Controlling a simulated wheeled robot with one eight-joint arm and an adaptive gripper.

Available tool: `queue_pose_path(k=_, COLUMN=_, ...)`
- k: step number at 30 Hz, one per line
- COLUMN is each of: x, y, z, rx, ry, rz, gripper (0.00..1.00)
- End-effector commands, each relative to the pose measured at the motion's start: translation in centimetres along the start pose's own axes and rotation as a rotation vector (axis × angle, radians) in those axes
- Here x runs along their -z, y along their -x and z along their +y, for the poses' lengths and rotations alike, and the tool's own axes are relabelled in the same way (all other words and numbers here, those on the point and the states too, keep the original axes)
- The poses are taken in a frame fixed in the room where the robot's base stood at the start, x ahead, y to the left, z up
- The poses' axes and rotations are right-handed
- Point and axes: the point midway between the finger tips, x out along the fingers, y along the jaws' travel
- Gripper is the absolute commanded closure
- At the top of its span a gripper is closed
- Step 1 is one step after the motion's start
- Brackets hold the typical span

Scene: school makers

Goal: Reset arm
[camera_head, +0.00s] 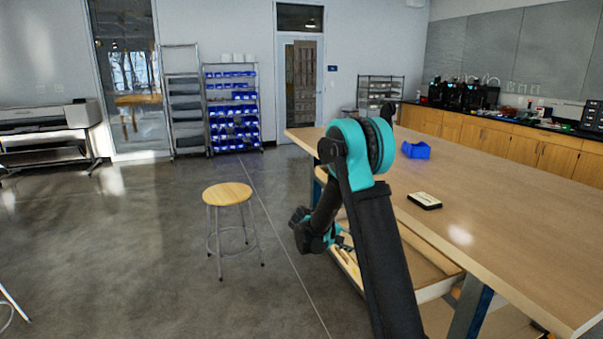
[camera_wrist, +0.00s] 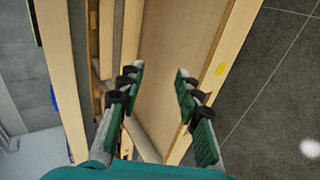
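My arm rises in front of the workbench in the head view and bends down at its teal elbow. Nothing is held between the fingertips. A greyish rod-like piece (camera_wrist: 143,138) shows beyond the fingers; I cannot tell what it is.
On the workbench (camera_head: 510,215) lie a blue bin (camera_head: 416,150) and a small black-and-white box (camera_head: 425,201). A round wooden stool (camera_head: 228,194) stands left of my gripper. The floor (camera_head: 130,250) at left is mostly clear.

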Motion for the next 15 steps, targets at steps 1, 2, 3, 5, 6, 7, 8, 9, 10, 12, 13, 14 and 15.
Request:
queue_pose_path(k=1, x=-1.5, y=0.1, z=0.8, rx=0.038, ry=-0.010, rz=0.001, gripper=0.66)
queue_pose_path(k=2, x=-2.3, y=0.2, z=1.1, rx=0.062, ry=-0.016, rz=0.003, gripper=0.66)
queue_pose_path(k=3, x=-3.4, y=0.4, z=1.4, rx=0.095, ry=-0.025, rz=0.005, gripper=0.66)
queue_pose_path(k=5, x=-5.1, y=0.6, z=1.8, rx=0.142, ry=-0.039, rz=0.010, gripper=0.66)
queue_pose_path(k=6, x=-6.2, y=0.8, z=1.9, rx=0.175, ry=-0.050, rz=0.013, gripper=0.66)
queue_pose_path(k=7, x=-7.1, y=1.0, z=2.1, rx=0.199, ry=-0.058, rz=0.017, gripper=0.66)
queue_pose_path(k=8, x=-8.0, y=1.1, z=2.2, rx=0.223, ry=-0.066, rz=0.019, gripper=0.66)
queue_pose_path(k=9, x=-9.2, y=1.4, z=2.2, rx=0.255, ry=-0.078, rz=0.022, gripper=0.66)
queue_pose_path(k=10, x=-10.0, y=1.6, z=2.3, rx=0.279, ry=-0.087, rz=0.026, gripper=0.66)
queue_pose_path(k=12, x=-12.1, y=2.1, z=2.2, rx=0.333, ry=-0.111, rz=0.033, gripper=0.66)
queue_pose_path(k=13, x=-13.0, y=2.4, z=2.2, rx=0.356, ry=-0.121, rz=0.036, gripper=0.66)
queue_pose_path(k=14, x=-13.9, y=2.6, z=2.1, rx=0.379, ry=-0.132, rz=0.041, gripper=0.66)
queue_pose_path(k=15, x=-15.1, y=2.9, z=2.0, rx=0.410, ry=-0.148, rz=0.045, gripper=0.66)
